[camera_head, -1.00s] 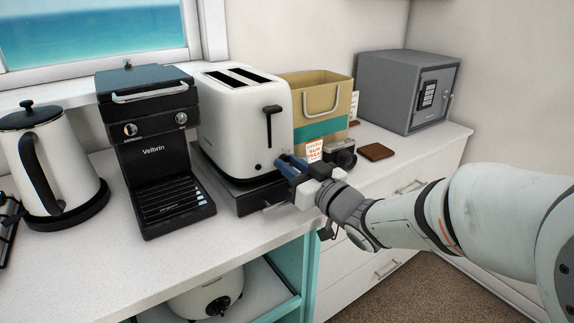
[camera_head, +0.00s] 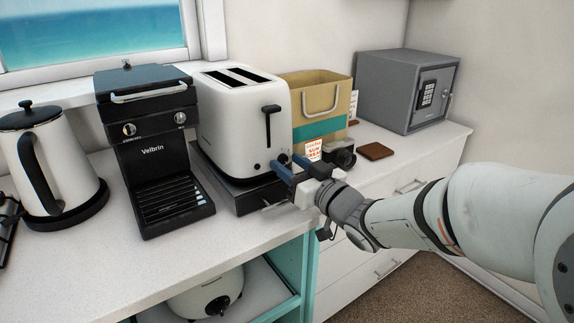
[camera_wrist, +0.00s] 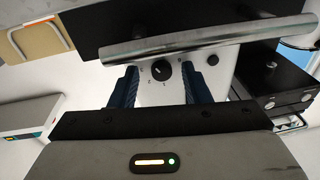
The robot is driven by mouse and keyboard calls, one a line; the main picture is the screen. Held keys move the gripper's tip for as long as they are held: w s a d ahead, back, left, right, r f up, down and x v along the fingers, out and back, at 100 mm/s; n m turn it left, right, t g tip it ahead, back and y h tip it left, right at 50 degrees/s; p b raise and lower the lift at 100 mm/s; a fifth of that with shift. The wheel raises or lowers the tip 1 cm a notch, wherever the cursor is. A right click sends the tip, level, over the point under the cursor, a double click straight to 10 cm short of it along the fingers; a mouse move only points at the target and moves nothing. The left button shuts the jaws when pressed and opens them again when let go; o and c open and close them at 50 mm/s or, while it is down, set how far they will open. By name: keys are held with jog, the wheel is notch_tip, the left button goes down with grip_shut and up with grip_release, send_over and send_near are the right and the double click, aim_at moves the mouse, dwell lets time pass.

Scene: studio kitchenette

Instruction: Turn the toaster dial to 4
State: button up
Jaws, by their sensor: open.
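The white toaster (camera_head: 240,125) stands on a black base, with its lever on the front. Its dark round dial (camera_head: 283,158) is low on that front. My gripper (camera_head: 281,164) is open at the dial, with its two blue fingers on either side. In the wrist view the dial (camera_wrist: 161,70) shows between the spread fingertips of my gripper (camera_wrist: 160,82), with a gap on each side. Small numbers ring the dial, but they and the pointer setting are too small to read surely.
The black base (camera_head: 256,196) has a silver handle (camera_wrist: 205,39) close to my fingers. A coffee machine (camera_head: 150,150) stands left of the toaster. A tan and teal bag (camera_head: 322,105), a camera (camera_head: 340,152) and a brown wallet (camera_head: 376,151) lie to the right. A grey safe (camera_head: 405,92) stands farther right.

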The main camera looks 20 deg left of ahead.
jog(key=shift+s+d, duration=0.1)
jog(key=v, duration=0.7)
jog(key=shift+s+d, duration=0.15)
jog(key=shift+d, duration=0.1)
jog(key=shift+f, duration=0.1)
jog(key=shift+p, duration=0.3)
